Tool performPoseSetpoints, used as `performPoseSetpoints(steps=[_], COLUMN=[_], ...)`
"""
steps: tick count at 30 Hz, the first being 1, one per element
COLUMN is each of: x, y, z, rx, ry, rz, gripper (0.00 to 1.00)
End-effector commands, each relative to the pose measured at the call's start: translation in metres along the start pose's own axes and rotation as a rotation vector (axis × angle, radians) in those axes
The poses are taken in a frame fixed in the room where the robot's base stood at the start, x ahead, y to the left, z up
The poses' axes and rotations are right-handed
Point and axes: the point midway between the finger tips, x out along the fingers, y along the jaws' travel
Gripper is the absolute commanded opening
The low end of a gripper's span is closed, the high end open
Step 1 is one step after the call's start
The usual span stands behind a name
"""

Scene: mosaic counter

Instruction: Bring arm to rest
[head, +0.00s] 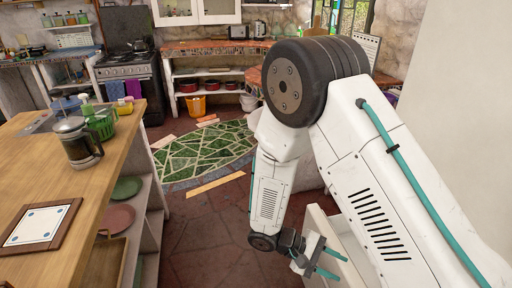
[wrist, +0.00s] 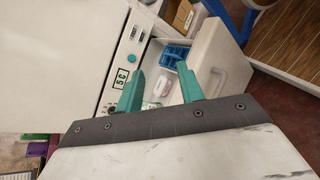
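My arm (head: 360,150) reaches in from the right of the head view, bends at a large black joint and hangs down. My gripper (head: 342,269) is low at the bottom right, over the floor side and away from the wooden counter. Its two teal fingers are apart, and the wrist view shows the gripper (wrist: 160,68) open with nothing held between the fingers. Beyond the fingertips is a white open compartment (wrist: 214,62) with a blue item and a pale item in it. I cannot tell whether it is part of my own body.
A wooden counter (head: 120,140) on the left bears a glass coffee press (head: 78,143), a green basket (head: 99,122) and a framed tile (head: 40,224). Its shelves hold plates. A pale wall (head: 460,90) stands at right.

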Motion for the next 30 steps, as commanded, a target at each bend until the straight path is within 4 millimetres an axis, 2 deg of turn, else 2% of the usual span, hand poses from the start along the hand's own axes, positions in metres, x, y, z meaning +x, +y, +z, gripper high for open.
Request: performPoseSetpoints(steps=[3, 12, 21, 30], x=[-0.011, -0.03, -0.041, -0.046], y=[0.02, 0.056, 0.08, 0.095], z=[0.03, 0.1, 0.167, 0.227], rx=[-0.001, 0.003, 0.053, 0.164], ry=[0.012, 0.094, 0.242, 0.427], rz=[-0.12, -0.399, -0.64, -0.826], gripper=[0.38, 0.38, 0.38, 0.38])
